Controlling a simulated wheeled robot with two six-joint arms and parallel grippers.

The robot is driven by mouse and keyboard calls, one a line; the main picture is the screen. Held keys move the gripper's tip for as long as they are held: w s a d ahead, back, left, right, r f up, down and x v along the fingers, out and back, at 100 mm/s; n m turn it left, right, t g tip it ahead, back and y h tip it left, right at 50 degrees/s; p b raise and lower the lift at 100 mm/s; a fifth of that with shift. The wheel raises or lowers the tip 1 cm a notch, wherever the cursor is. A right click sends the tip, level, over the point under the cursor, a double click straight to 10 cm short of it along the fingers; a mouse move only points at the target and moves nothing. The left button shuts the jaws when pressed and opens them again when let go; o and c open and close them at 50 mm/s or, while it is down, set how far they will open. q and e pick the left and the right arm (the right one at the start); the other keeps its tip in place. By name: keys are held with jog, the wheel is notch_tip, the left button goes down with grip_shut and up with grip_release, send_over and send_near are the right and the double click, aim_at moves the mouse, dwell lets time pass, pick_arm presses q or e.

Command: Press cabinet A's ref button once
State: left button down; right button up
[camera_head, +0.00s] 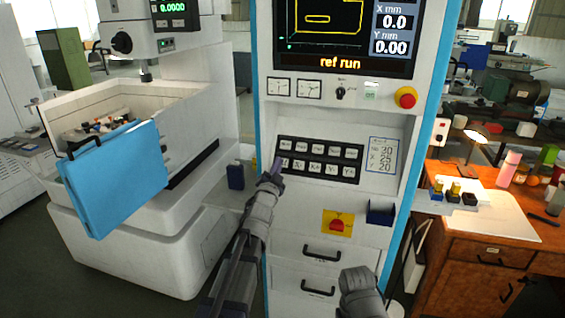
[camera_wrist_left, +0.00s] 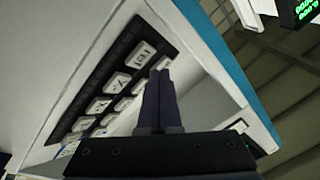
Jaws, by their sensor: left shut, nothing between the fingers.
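The control cabinet (camera_head: 345,118) is white with blue edges; no letter A is legible on it. Its screen (camera_head: 345,35) reads "ref run", X 0.0 and Y 0.00. A black keypad (camera_head: 319,161) with two rows of pale buttons sits on its sloped panel. In the left wrist view, a button that seems to read "ref" (camera_wrist_left: 141,54) is at the keypad's upper end. My left gripper (camera_head: 278,165) is shut and empty at the keypad's left end. Its fingertips (camera_wrist_left: 160,76) show close beside the buttons; contact cannot be told. My right gripper's fingers are not visible.
A red stop button (camera_head: 406,97) is at the panel's upper right. A yellow plate with a red switch (camera_head: 338,222) and a dark blue bin (camera_head: 380,213) are below. An erosion machine with a blue door (camera_head: 115,180) stands left, a wooden desk (camera_head: 480,250) right.

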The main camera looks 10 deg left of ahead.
pick_arm(q)
jog(key=s+r+p, duration=0.2)
jog(key=s, duration=0.1)
jog(key=shift+s+r, duration=0.15)
jog(key=shift+r, duration=0.05)
dwell(0.5)
jog(key=s+d+f+n+g, duration=0.2)
jog(key=s+d+f+g, duration=0.3)
jog(key=f, duration=0.4)
jog(key=s+d+f+n+g, duration=0.1)
jog(key=s+d+f+g, duration=0.4)
jog(key=f, duration=0.4)
jog(key=s+d+f+g, duration=0.2)
jog(key=s+g, duration=0.1)
jog(key=s, duration=0.5)
jog(key=s+d+f+g, duration=0.2)
jog(key=s+f+g, duration=0.1)
jog(key=s, duration=0.5)
jog(key=s+d+f+g, duration=0.2)
jog(key=s+d+g, duration=0.1)
jog(key=s, duration=0.5)
jog(key=shift+f+n+g+y, duration=0.3)
jog(key=shift+n+g, duration=0.1)
jog(key=shift+g, duration=0.2)
